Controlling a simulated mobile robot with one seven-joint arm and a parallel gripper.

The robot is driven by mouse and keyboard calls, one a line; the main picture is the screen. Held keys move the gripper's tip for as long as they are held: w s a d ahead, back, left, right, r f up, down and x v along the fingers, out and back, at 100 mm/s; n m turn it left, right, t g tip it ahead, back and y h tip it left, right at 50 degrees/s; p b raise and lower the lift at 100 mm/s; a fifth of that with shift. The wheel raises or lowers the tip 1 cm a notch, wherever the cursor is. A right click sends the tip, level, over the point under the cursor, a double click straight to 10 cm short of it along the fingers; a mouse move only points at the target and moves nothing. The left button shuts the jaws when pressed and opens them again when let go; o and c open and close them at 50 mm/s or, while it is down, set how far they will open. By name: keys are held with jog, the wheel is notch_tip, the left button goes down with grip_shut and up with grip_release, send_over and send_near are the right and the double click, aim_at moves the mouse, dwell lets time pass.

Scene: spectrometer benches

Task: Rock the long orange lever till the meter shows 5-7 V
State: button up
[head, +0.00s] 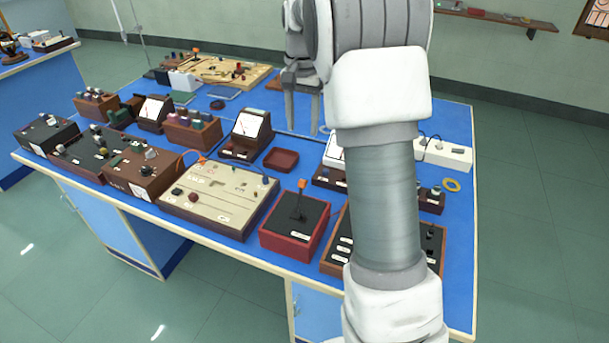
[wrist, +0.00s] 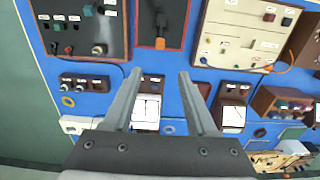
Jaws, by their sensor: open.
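The long lever with an orange tip (head: 302,184) stands on a red box with a black top (head: 287,241), near the front edge of the bench. The orange tip (wrist: 160,43) also shows in the wrist view, beyond my fingertips. A meter with a white face (head: 250,127) stands behind the beige panel. Another meter (head: 334,152) is partly hidden by my arm; it shows in the wrist view (wrist: 147,112). Neither reading is legible. My gripper (head: 301,102) is open and empty, above the bench behind the lever box. It also shows in the wrist view (wrist: 160,75).
A beige panel (head: 219,193) stands left of the lever box, and a dark panel (head: 428,240) stands right, partly behind my arm. A small red-brown tray (head: 281,159), a white power strip (head: 445,156) and a yellow ring (head: 452,185) lie farther back. Cables cross the bench.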

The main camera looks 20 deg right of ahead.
aim_at(303, 180)
notch_tip(303, 180, down, 17)
dwell(0.4)
grip_shut()
dwell(0.3)
dwell(1.1)
